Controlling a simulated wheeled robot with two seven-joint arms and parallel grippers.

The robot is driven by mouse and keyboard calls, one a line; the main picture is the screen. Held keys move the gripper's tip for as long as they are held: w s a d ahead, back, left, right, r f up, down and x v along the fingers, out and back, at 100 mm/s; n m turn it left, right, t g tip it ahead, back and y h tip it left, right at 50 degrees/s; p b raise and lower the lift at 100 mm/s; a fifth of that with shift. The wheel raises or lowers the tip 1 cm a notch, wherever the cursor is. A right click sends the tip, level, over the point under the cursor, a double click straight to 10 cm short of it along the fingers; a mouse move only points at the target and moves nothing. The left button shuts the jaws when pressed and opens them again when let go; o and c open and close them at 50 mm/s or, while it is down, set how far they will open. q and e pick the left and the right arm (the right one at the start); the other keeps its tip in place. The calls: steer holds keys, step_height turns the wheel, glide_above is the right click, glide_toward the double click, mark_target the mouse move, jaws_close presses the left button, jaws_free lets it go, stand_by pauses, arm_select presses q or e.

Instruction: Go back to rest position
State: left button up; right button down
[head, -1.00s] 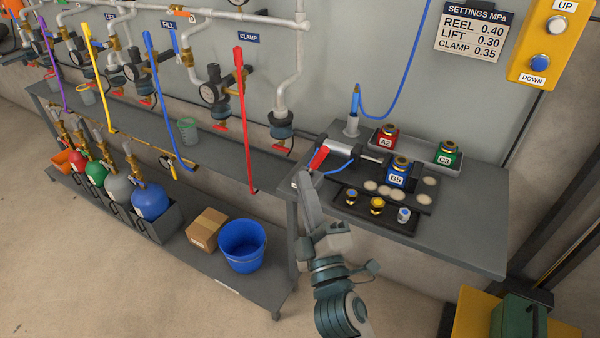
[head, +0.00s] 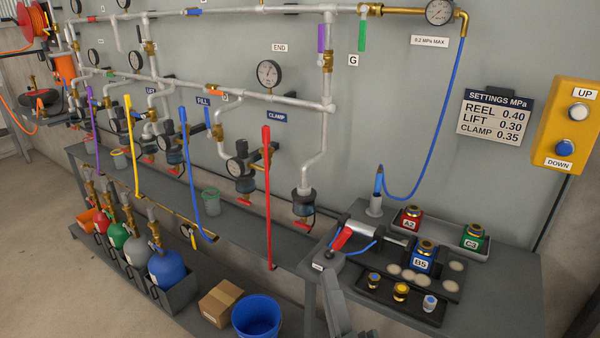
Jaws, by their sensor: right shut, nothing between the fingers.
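My right gripper (head: 333,290) shows only in part at the bottom edge of the head view, as a grey finger shape in front of the near left corner of the workbench (head: 500,300). It is shut and empty. Its wrist is cut off by the frame edge. It overlaps the bench edge in the picture; I cannot tell how far apart they are. My left gripper is not in view.
On the bench are a clamp with a red lever (head: 342,237), a blue block B5 (head: 424,257), a tray (head: 470,247) with blocks A2 and C3, and small fittings. Floor at left is clear.

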step_height(320, 180, down, 31)
steer(key=s+d+m+g+p, duration=0.1)
steer(key=d+m+g+p, duration=0.1)
steer(key=m+g+p, duration=0.45)
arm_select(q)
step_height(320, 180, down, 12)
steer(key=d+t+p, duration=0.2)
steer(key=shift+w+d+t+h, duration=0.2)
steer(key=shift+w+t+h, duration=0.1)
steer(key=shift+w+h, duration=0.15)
arm_select(e)
steer(key=s+d+f+m+g, duration=0.3)
steer(key=s+d+f+g, duration=0.1)
steer(key=s+f, duration=0.7)
steer(key=s+d+f+m+g+h, duration=0.1)
steer(key=s+d+f+m+g, duration=0.2)
steer(key=s+f, duration=0.9)
step_height(320, 180, down, 3)
steer(key=d+g, duration=0.2)
steer(key=shift+s+m+g, duration=0.15)
steer(key=shift+m+g, duration=0.2)
